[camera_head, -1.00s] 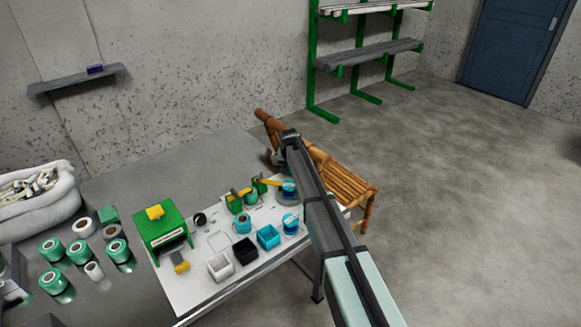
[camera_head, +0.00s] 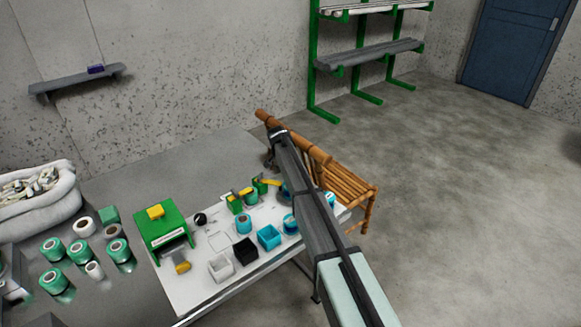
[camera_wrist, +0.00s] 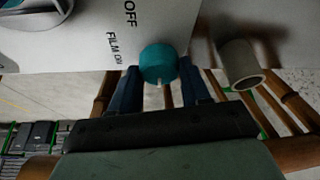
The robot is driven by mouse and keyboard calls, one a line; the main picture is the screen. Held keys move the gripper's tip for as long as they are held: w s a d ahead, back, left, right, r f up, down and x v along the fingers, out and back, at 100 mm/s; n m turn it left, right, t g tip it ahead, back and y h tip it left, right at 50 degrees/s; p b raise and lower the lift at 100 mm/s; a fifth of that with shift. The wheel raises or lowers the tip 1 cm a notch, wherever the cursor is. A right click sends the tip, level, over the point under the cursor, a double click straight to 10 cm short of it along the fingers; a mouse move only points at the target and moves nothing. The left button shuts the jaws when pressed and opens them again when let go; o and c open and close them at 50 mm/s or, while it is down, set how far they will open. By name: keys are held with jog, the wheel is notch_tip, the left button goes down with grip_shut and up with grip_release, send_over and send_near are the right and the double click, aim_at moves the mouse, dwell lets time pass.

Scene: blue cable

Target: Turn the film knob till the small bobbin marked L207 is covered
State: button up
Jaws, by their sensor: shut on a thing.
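The film knob (camera_wrist: 158,63) is a round teal knob on a pale panel in the wrist view, with a light mark on its lower edge. "OFF" and "FILM ON" are printed beside it, above and to its left. My gripper (camera_wrist: 163,80) has its dark blue fingers on either side of the knob and is shut on it. In the head view my arm hides the gripper and the knob. Teal bobbins stand on the white table, one of them at its middle (camera_head: 244,224). No L207 mark is readable, so I cannot tell which bobbin it is.
A pale roll (camera_wrist: 238,64) is right of the knob. The white table (camera_head: 190,293) holds a green box (camera_head: 160,235), a black bin (camera_head: 245,251) and a blue bin (camera_head: 269,237). A bamboo bench (camera_head: 345,187) stands behind my arm.

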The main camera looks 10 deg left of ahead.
jog(key=shift+m, duration=0.5)
jog(key=o, duration=1.1)
jog(key=shift+c, duration=0.2)
jog(key=v, duration=1.3)
jog(key=shift+a+r, duration=0.35)
jog(key=shift+r, duration=0.05)
jog(key=shift+w, duration=0.1)
